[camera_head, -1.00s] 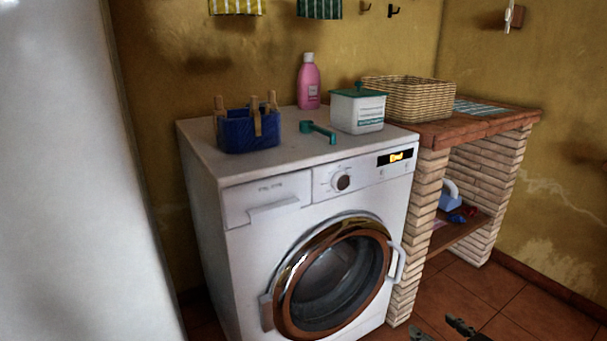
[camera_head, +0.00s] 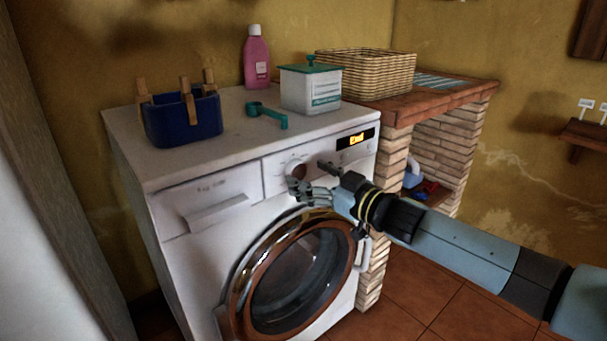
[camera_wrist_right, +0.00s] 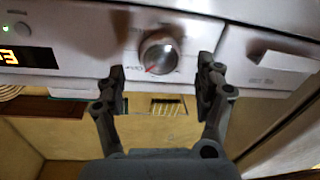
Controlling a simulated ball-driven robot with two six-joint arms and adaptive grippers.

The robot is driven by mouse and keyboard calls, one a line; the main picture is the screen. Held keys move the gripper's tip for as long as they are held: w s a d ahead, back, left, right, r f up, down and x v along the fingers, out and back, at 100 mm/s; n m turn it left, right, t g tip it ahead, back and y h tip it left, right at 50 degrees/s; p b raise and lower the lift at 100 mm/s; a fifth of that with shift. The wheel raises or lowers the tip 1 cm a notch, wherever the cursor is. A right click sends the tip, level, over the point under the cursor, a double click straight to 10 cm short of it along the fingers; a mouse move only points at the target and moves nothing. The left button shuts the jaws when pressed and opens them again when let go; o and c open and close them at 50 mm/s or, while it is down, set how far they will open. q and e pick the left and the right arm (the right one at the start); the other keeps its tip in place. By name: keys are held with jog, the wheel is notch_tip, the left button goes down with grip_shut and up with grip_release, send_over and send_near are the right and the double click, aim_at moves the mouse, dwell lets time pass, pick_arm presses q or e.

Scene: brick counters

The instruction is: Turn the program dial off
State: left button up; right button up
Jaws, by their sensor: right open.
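The program dial (camera_head: 299,168) is a round silver knob on the white front panel of the washing machine (camera_head: 120,150). In the head view my right gripper partly covers it. In the right wrist view the dial (camera_wrist_right: 158,52) shows clearly, with a red mark at its lower left. My right gripper (camera_head: 309,176) is open in front of the panel. In the right wrist view its fingers (camera_wrist_right: 160,72) are spread to either side of the dial, with gaps on both sides. The lit display (camera_head: 357,139) shows orange characters. My left gripper is out of view.
On the machine's top stand a blue peg basket (camera_head: 183,125), a teal scoop (camera_head: 268,115), a white box with green lid (camera_head: 311,88) and a pink bottle (camera_head: 256,58). A wicker basket (camera_head: 365,75) sits on the brick counter (camera_head: 440,100). The round door (camera_head: 300,275) is below the panel.

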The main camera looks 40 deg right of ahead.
aim_at(296, 171)
jog(key=shift+w+a, duration=0.2)
jog(key=shift+w, duration=0.95)
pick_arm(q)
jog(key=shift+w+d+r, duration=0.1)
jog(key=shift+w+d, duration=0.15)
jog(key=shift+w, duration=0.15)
pick_arm(e)
jog(key=c, duration=1.2)
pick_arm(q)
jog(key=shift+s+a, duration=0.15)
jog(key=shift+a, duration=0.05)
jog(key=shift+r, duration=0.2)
pick_arm(e)
jog(key=shift+n, duration=0.3)
